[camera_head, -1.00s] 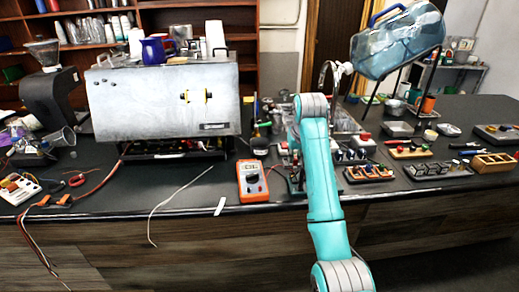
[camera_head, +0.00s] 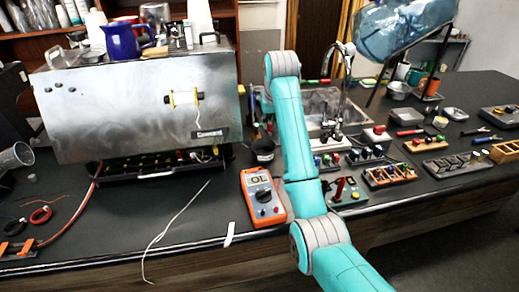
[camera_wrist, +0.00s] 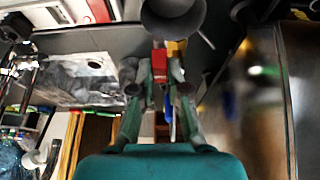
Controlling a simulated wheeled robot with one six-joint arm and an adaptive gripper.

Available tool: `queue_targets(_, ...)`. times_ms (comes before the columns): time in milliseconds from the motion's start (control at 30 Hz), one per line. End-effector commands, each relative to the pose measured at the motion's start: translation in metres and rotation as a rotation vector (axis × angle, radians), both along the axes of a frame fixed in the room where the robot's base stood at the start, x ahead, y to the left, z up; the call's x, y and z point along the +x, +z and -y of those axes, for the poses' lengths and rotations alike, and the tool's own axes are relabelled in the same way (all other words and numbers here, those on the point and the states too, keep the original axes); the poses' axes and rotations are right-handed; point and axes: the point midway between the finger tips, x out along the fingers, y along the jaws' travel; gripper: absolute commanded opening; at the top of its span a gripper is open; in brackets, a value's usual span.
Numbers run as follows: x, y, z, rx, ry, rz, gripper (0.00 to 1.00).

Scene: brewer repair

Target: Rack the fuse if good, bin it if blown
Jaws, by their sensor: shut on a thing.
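My gripper (camera_wrist: 157,85) shows in the wrist view with its two fingers close together. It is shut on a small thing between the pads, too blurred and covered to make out. In the head view my arm hides the gripper. The orange multimeter (camera_head: 263,197) lies on the counter left of my arm, and its display reads OL. A small dark board with a red part (camera_head: 345,192) lies right of my arm. An orange-edged rack with small slots (camera_head: 390,174) lies further right. I cannot tell a fuse by sight in either view.
The steel brewer (camera_head: 140,105) stands on the left, a blue jug (camera_head: 122,40) on top. A black cup (camera_head: 262,150) stands between brewer and arm. A sink (camera_head: 325,103) lies behind. More trays (camera_head: 450,163) fill the right. A white wire (camera_head: 180,215) crosses the front counter.

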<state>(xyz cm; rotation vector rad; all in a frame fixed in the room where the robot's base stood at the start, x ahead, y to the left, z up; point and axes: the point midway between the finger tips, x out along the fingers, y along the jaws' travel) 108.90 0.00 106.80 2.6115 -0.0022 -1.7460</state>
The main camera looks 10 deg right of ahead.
Motion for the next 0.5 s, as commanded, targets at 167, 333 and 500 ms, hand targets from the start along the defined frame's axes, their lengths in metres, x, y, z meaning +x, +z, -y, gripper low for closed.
queue_targets(167,0.0,-0.015,0.0,0.0,0.0,-0.001,0.0)
queue_targets(333,0.0,-0.034,0.0,0.0,0.0,-0.001,0.0)
queue_targets(500,0.0,-0.05,0.0,0.0,0.0,-0.001,0.0)
